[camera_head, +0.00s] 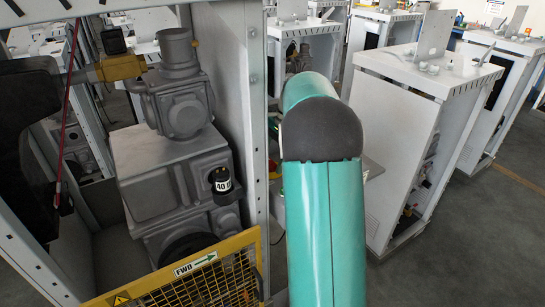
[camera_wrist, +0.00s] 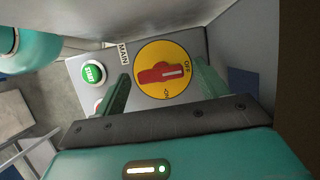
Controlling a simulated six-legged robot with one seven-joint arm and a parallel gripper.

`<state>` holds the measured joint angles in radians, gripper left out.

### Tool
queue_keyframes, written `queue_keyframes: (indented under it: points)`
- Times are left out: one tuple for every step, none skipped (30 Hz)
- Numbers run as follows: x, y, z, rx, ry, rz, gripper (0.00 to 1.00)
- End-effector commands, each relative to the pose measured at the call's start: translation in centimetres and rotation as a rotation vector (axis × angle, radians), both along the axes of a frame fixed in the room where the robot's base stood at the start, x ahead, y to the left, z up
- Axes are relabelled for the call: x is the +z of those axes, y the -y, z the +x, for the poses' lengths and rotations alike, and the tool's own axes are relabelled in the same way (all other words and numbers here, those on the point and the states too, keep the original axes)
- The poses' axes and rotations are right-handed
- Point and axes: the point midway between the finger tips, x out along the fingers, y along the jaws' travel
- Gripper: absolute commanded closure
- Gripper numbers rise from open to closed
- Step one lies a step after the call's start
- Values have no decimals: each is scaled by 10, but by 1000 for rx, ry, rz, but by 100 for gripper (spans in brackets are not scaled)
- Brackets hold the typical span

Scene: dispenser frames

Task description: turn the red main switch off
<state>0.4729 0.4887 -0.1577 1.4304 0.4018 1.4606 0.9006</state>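The red main switch (camera_wrist: 160,73) sits on a round yellow plate (camera_wrist: 150,88) in the wrist view. Its handle lies crosswise in the picture, and its white mark points right, close to the OFF label. The ON label is below. My gripper (camera_wrist: 162,76) is open, with one green finger on each side of the handle. Gaps show between the fingers and the handle; I cannot tell how near the fingertips are to the panel. In the head view my teal arm hides the gripper and switch.
A green START button (camera_wrist: 93,73) is left of the switch on the grey panel, with a partly hidden red one below. In the head view, grey machinery (camera_head: 175,165) and a yellow mesh guard (camera_head: 190,283) stand left; white cabinets (camera_head: 400,145) stand right. Grey floor is clear at far right.

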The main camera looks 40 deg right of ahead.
Motion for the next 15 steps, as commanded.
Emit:
queue_keyframes:
  points:
    - [0, 0, 0, 0, -1, 1, 27]
    - [0, -1, 0, 0, -1, 1, 27]
    - [0, -1, 0, 0, -1, 1, 27]
    - [-1, -1, 0, 0, -1, 1, 27]
    - [0, -1, 0, 0, -1, 1, 27]
    - [0, 0, 0, 0, -1, 1, 27]
    - [1, 0, 0, 0, 0, 1, 27]
    - [3, 1, 0, 0, 0, 1, 27]
    - [6, 2, 1, 0, 1, 0, 27]
    - [8, 3, 1, 0, 1, 0, 27]
    - [12, 5, 0, 0, 1, 1, 27]
    - [18, 7, 1, -1, 2, 0, 27]
    - [23, 9, 0, -1, 2, -1, 27]
    - [28, 11, 0, -1, 2, 0, 27]
    - [36, 15, 0, -1, 2, -1, 27]
